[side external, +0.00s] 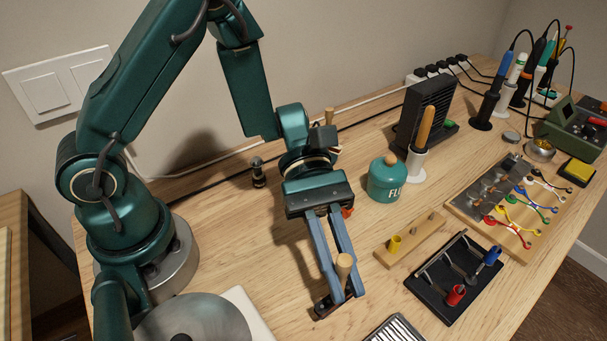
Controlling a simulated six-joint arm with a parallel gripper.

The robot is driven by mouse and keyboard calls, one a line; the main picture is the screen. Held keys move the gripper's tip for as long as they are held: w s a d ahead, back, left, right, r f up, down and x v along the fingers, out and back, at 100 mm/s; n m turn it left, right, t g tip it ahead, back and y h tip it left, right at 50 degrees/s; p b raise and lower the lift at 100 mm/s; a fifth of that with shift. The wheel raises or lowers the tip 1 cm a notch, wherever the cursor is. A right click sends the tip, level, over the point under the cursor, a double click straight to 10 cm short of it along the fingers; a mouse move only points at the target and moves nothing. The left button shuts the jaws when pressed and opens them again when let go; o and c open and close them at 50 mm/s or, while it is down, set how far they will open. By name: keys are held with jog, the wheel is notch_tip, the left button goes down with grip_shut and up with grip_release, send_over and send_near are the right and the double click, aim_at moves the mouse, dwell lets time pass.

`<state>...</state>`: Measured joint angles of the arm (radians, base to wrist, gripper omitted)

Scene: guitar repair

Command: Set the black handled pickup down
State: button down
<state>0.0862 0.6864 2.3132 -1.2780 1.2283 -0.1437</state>
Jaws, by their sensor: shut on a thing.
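My gripper (342,288) has its two long blue-grey fingers pointing down toward the front of the wooden bench. It is shut on the black handled pickup, a dark bar with a pale wooden peg handle (344,265). The handle stands up between the fingers, and the dark bar shows at and below the fingertips. The fingers hide part of the pickup. I cannot tell whether its underside touches the bench or hangs just above it.
A black tray (418,287) with red and blue capped parts lies to the right. Beside it is a wooden strip (412,243) with pegs. A green flux pot (386,182) stands behind. A white-striped black item (397,329) lies at the front edge. A wiring board (520,248) is farther right.

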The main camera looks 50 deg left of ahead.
jog(key=shift+f, duration=1.75)
jog(key=c, duration=0.9)
grip_release()
jog(key=shift+f, duration=0.15)
